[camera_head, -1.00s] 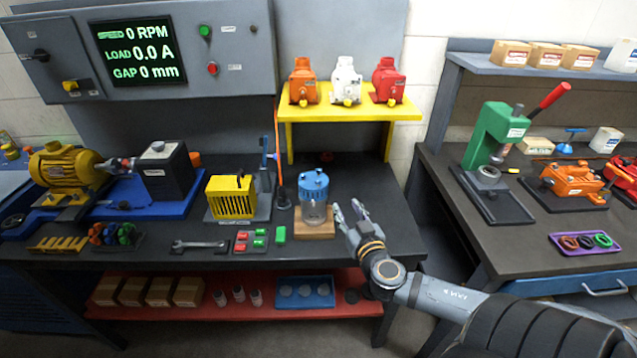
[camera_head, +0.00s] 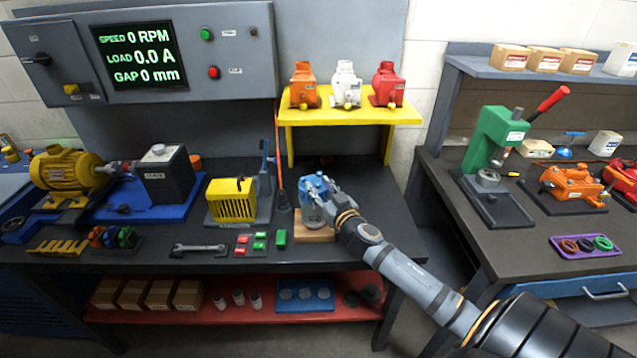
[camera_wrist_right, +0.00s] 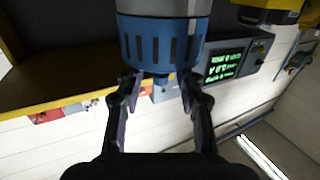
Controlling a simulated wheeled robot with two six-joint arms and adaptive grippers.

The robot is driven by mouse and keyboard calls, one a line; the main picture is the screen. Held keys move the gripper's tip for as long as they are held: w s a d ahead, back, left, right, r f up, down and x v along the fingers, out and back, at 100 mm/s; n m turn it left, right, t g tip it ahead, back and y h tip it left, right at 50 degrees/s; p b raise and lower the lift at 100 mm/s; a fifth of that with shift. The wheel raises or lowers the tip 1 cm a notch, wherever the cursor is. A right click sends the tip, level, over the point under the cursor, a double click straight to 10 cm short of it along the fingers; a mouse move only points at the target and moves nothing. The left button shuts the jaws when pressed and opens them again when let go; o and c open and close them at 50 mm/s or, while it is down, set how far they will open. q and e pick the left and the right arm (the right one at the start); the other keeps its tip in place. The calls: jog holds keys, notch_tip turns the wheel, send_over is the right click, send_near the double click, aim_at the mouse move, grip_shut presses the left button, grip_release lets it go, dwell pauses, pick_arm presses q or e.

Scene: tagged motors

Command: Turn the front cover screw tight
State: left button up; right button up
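A blue-topped device (camera_head: 308,186) with a clear or grey body stands on a wooden block (camera_head: 314,232) near the front edge of the dark bench. In the right wrist view its slotted blue cover (camera_wrist_right: 140,42) fills the top middle, with a small dark blue screw-like knob (camera_wrist_right: 160,79) beneath it. My right gripper (camera_wrist_right: 159,86) is open, with one fingertip to each side of this knob; I cannot tell if they touch it. In the head view the right gripper (camera_head: 324,192) overlaps the device and hides part of it. My left gripper is not in view.
A yellow shelf (camera_head: 348,115) carrying orange, white and red motors stands behind the device. A yellow slotted unit (camera_head: 231,200) is to its left, and a wrench (camera_head: 199,247) lies near the bench edge. A gap separates this bench from the right one.

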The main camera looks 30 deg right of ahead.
jog(key=shift+w, duration=0.5)
jog(key=shift+c, duration=0.4)
grip_shut()
